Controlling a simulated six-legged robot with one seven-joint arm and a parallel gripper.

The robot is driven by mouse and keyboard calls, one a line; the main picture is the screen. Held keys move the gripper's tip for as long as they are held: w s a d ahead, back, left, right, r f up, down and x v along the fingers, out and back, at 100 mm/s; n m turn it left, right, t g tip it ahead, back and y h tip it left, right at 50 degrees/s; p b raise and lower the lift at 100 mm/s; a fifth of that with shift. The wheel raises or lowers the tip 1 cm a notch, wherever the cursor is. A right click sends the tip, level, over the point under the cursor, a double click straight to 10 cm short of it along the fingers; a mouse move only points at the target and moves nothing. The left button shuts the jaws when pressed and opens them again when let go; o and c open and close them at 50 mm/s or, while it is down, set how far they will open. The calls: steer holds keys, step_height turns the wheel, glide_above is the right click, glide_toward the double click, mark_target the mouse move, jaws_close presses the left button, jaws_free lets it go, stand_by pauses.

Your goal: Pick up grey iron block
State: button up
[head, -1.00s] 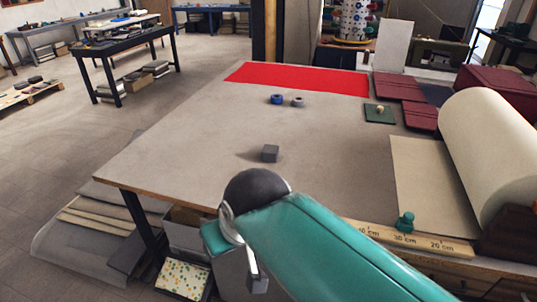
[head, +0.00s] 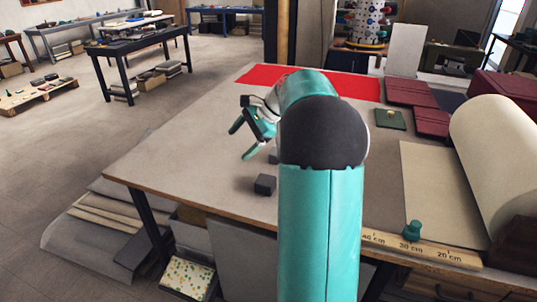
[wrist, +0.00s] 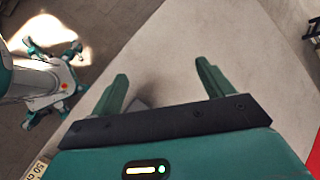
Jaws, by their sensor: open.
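A dark grey block (head: 265,184) sits on the table near its front edge, left of my arm in the head view. A second, lighter grey block (head: 272,157) shows just behind it, mostly hidden by my arm. I cannot tell from looks which is the iron one. My gripper (head: 240,144) is open and empty above the table, to the left of and above both blocks in the picture. In the wrist view its two green fingers (wrist: 161,70) are spread over bare table. A small grey patch (wrist: 138,103) shows at the gripper's edge, perhaps a block.
The grey table (head: 170,165) is clear on the left. A red cloth (head: 255,75) lies at the back. A green pad (head: 390,121), a cream roll (head: 495,150), a ruler (head: 440,251) and a green peg (head: 412,231) are on the right.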

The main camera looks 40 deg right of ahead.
steer(key=s+d+f+m+t, duration=0.2)
steer(key=d+f+m, duration=0.1)
steer(key=d, duration=0.6)
steer(key=s+d+f+m+t+y, duration=0.1)
steer(key=s+d+f+m+t, duration=0.1)
steer(key=d+f, duration=0.3)
steer(key=s+d+f+m+t, duration=0.1)
steer(key=d+f+m, duration=0.3)
steer(key=d, duration=0.9)
steer(key=shift+s+d+f+m+t, duration=0.2)
steer(key=shift+s+m, duration=0.1)
steer(key=shift+s, duration=0.1)
steer(key=shift+s+d+f+m+t, duration=0.1)
steer(key=shift+s+f+m+t, duration=0.1)
steer(key=shift+s+m, duration=0.15)
steer(key=x, duration=0.8)
steer(key=shift+a, duration=0.1)
steer(key=x, duration=0.5)
steer(key=shift+a+f, duration=0.15)
steer(key=shift+a, duration=0.2)
steer(key=c, duration=1.7)
steer(key=shift+r, duration=0.2)
jaws_close()
